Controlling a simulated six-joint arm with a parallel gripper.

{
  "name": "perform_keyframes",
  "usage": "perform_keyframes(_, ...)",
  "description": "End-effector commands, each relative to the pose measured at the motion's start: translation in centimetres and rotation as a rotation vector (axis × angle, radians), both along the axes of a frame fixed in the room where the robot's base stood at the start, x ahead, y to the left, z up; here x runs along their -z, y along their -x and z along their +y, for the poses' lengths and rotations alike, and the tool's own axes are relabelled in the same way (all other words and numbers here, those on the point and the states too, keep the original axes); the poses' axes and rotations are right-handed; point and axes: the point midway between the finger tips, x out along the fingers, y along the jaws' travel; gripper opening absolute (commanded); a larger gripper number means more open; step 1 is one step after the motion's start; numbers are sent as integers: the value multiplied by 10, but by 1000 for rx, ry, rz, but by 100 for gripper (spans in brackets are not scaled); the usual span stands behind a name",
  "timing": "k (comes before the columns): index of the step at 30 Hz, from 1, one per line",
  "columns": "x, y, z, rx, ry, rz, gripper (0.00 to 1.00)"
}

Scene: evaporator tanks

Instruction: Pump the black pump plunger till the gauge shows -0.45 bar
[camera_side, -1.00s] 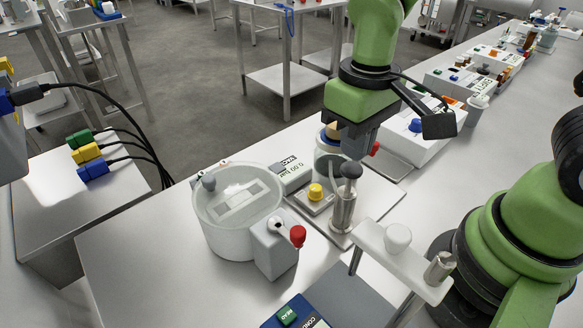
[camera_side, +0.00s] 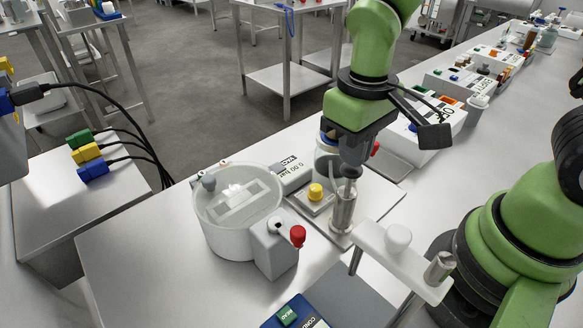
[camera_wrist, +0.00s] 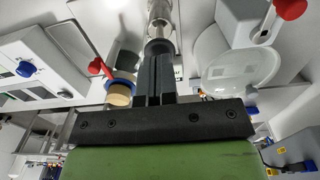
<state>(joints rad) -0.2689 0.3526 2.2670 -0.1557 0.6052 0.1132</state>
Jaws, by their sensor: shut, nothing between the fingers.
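The pump (camera_side: 343,212) is an upright metal cylinder on a grey plate. Its dark plunger knob (camera_side: 351,172) sits on top, partly covered by my gripper. My gripper (camera_side: 350,164) is shut and empty, pointing down right over the knob; I cannot tell whether it touches. In the wrist view the closed fingers (camera_wrist: 154,55) end at the knob (camera_wrist: 158,46), with the metal cylinder (camera_wrist: 160,12) beyond. The gauge (camera_side: 291,171) is a white box beside the pump; its small display seems to read 0.00 bar.
A clear-lidded white tank (camera_side: 237,220) with a red-knobbed block (camera_side: 275,250) stands left of the pump. A white-knobbed bracket (camera_side: 398,245) stands in front, and a glass jar (camera_side: 326,160) is behind, close to my gripper.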

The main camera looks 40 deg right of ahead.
Motion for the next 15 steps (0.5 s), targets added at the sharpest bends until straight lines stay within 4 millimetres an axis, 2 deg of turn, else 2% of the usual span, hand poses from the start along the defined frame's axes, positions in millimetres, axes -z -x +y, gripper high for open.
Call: perform_keyframes(15,24,0,0,1,0,2,0)
